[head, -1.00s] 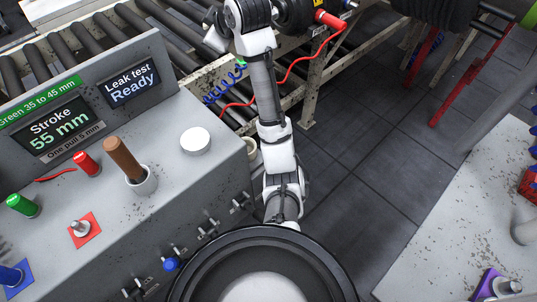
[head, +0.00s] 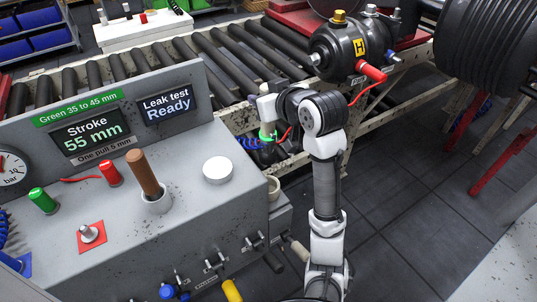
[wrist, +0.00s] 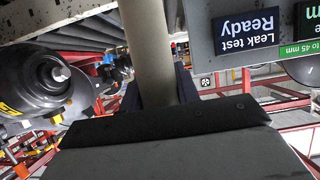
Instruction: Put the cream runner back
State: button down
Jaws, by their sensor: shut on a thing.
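The cream runner (wrist: 148,45) shows in the wrist view as a plain pale cylinder standing out from between my jaws. My gripper (wrist: 158,98) is shut on it, with a dark finger on each side. Its held end is hidden by the gripper body. In the head view my wrist is just right of the console's back corner, in front of the roller conveyor.
The grey console (head: 130,235) carries a brown-handled lever (head: 144,175) and a screen reading "Stroke 55 mm". A black canister (head: 340,48) with a red hose stands behind my arm.

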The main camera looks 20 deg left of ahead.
aim_at(266, 145)
notch_tip(266, 145, down, 15)
jog(key=shift+f, duration=0.1)
dwell(0.5)
jog(key=shift+b, duration=0.4)
jog(key=c, duration=1)
grip_release()
jog(key=shift+f, duration=0.1)
jog(key=shift+c, duration=0.2)
jog(key=shift+s+d+r, duration=0.1)
jog(key=shift+d+r, duration=0.1)
jog(key=b+v, duration=0.1)
jog(key=v, duration=1)
jog(key=shift+s+r, duration=0.15)
jog(key=shift+s, duration=0.1)
jog(key=shift+d, duration=0.15)
